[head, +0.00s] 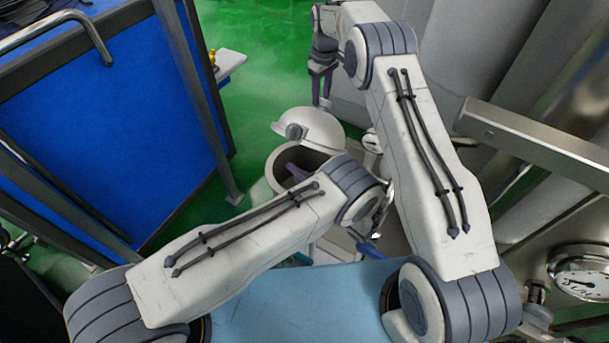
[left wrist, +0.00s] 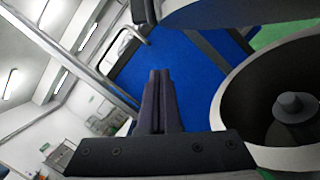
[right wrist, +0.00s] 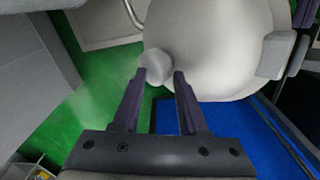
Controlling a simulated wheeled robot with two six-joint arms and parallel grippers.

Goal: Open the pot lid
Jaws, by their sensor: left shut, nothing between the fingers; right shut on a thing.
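The white pot (head: 275,178) stands in the middle of the head view with its dark inside showing. Its domed lid (head: 311,127) is tilted up above the opening. My right gripper (head: 321,103) is at the lid's far side. In the right wrist view my right gripper (right wrist: 160,74) is shut on the round lid knob (right wrist: 154,66). My left gripper (head: 289,167) shows against the pot's opening; in the left wrist view it (left wrist: 159,72) is shut and empty beside the open pot (left wrist: 228,95). The lid's underside (left wrist: 235,10) shows above there.
A grey round hub (left wrist: 295,107) shows inside the pot. A blue panel (head: 110,130) with metal rails stands on the left. Large steel tanks and a metal beam (head: 540,140) are on the right, with a gauge (head: 584,272) in front. Green floor (head: 250,50) lies behind.

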